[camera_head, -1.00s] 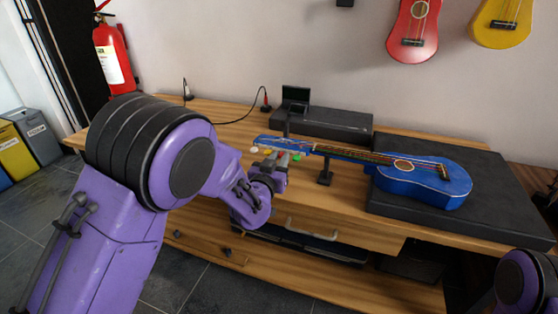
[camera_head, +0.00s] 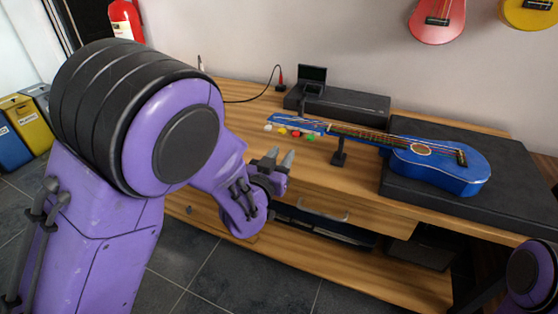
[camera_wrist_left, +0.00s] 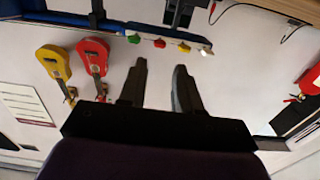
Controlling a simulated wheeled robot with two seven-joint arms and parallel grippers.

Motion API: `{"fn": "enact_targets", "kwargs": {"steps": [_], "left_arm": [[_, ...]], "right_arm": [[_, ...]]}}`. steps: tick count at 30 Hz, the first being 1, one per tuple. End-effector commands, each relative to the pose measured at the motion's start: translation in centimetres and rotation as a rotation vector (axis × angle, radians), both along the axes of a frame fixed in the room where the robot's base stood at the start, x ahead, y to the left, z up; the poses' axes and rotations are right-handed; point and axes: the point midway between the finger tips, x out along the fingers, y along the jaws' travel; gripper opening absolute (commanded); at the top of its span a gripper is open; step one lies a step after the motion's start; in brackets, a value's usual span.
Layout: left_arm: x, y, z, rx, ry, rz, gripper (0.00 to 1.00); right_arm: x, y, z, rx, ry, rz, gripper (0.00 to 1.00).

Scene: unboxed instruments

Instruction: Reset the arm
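My left gripper (camera_head: 280,158) is raised in front of the wooden workbench, in the middle of the head view. Its two fingers stand apart with nothing between them. In the left wrist view its fingers (camera_wrist_left: 160,82) are also spread and empty. The purple left arm fills the left of the head view. At the right edge a purple part of my right arm shows, but the right gripper is not in view. A blue guitar (camera_head: 432,166) lies on the bench, its neck on a black support (camera_head: 339,153), behind and right of my left gripper. Its colored tuning pegs (camera_head: 283,131) show.
A black mat (camera_head: 510,190) lies under the guitar body. A black case (camera_head: 345,104) with a small open device (camera_head: 311,78) stands against the wall. Red (camera_head: 437,20) and yellow (camera_head: 528,13) guitars hang above. A fire extinguisher (camera_head: 124,20) and bins (camera_head: 28,125) are at left.

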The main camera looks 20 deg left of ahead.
Motion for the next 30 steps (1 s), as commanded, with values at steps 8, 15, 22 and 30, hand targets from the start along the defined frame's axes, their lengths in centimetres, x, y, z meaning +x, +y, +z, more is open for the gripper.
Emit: {"fn": "enact_targets", "kwargs": {"steps": [8, 15, 22, 30], "left_arm": [[-2.0, 0.0, 0.0, 0.0, 0.0, -0.001, 0.33], [-1.9, 0.0, 0.0, 0.0, 0.0, -0.001, 0.33], [-2.8, 1.7, -2.4, -0.098, 0.101, 0.064, 0.33], [-14.7, 7.3, -19.2, -0.277, 0.649, 0.354, 0.33]], "right_arm": [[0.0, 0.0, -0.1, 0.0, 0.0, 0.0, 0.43], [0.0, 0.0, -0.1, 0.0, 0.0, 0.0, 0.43], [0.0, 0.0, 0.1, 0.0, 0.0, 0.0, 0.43], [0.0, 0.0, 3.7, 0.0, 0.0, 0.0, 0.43]]}}
